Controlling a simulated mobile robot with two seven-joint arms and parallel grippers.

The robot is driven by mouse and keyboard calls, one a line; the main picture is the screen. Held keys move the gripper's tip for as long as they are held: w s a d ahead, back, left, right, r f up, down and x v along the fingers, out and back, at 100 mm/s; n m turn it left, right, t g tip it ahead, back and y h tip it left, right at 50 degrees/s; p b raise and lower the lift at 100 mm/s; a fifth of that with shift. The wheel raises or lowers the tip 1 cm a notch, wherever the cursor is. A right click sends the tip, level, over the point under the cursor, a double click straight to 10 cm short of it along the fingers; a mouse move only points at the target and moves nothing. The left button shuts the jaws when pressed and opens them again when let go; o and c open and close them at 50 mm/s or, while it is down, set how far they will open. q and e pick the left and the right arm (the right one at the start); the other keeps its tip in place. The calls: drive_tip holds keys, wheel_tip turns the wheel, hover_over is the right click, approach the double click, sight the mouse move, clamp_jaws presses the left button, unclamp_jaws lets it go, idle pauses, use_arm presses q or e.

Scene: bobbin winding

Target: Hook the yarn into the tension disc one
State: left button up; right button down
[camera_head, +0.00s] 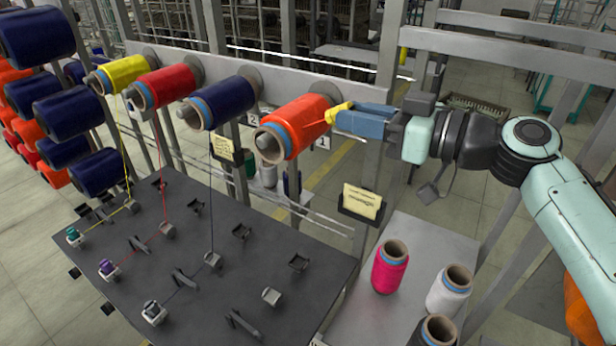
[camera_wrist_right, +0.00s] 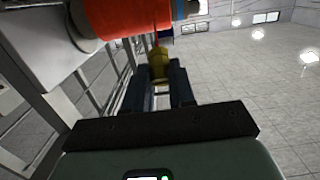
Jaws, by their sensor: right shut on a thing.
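My right gripper (camera_head: 336,114) comes in from the right at the side of the orange yarn spool (camera_head: 300,128) on the rail. Its yellow fingertips are shut on the orange yarn, a thin strand (camera_wrist_right: 155,43) seen in the right wrist view above the fingertips (camera_wrist_right: 158,62). The orange spool also shows there (camera_wrist_right: 120,15). A dark board (camera_head: 200,290) holds small grey tension discs. Yellow, red and blue yarns run down to three of them (camera_head: 131,207) (camera_head: 167,230) (camera_head: 212,260). Another disc (camera_head: 271,296) has no yarn visible. I cannot tell which is disc one. My left gripper is out of view.
Yellow (camera_head: 120,72), red (camera_head: 165,85) and blue (camera_head: 222,102) spools share the rail. A grey table (camera_head: 425,240) at the lower right holds pink, white and dark spools. A yellow note card (camera_head: 362,200) hangs on a post. Small black brackets stand on the board.

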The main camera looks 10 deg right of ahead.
idle(0.5)
drive_tip(key=w+a+f, duration=0.3)
drive_tip(key=shift+w+a+f+b, duration=0.1)
drive_tip(key=shift+w+a+b, duration=0.2)
drive_tip(key=shift+s, duration=0.1)
